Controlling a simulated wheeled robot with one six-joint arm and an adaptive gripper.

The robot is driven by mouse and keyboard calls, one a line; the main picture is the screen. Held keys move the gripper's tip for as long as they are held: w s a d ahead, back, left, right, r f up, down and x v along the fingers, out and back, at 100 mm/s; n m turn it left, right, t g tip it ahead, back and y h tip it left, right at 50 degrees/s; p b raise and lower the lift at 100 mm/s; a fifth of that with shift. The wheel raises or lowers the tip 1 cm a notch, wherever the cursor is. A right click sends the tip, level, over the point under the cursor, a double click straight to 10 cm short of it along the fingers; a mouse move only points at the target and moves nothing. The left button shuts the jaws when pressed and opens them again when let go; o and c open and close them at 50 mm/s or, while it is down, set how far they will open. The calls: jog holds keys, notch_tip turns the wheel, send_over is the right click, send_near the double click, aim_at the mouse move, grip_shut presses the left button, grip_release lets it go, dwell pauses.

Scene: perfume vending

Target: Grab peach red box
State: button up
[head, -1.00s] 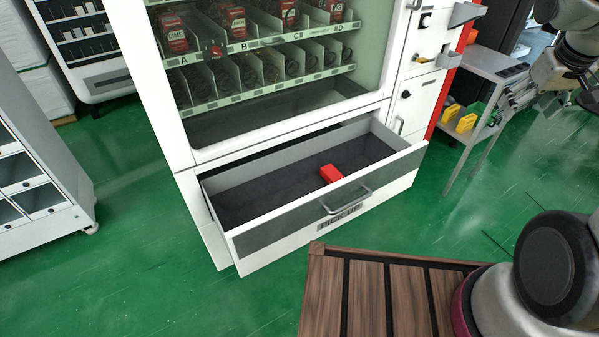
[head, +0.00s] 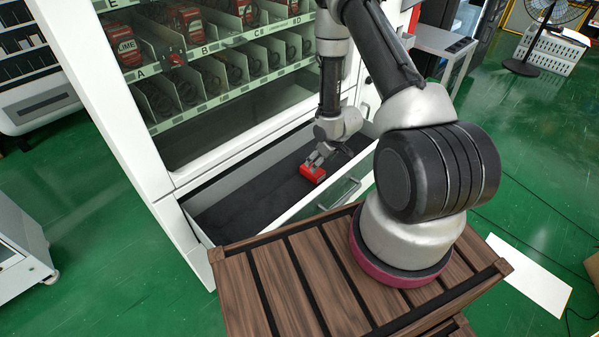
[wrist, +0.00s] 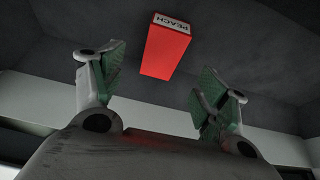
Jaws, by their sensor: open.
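The red box (head: 312,173) lies on the dark floor of the open pick-up drawer (head: 217,178) of the vending machine. In the wrist view the red box (wrist: 166,50) shows a white label reading PEACH, and it lies ahead of and between the fingers. My gripper (head: 318,157) is inside the drawer, close above the box in the head view. In the wrist view my gripper (wrist: 158,88) is open and empty, with its two green-padded fingers apart. I cannot tell from these views whether a finger touches the box.
The vending machine's shelves (head: 215,55) with red boxes stand above the drawer. The drawer's front wall (head: 330,197) and handle rise close to my arm. My wooden-slatted base top is close to the drawer. A grey table (head: 440,40) stands to the right.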

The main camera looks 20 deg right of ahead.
aim_at(320, 174)
jog(key=x, duration=0.8)
jog(key=shift+s, duration=0.25)
jog(key=c, duration=1.1)
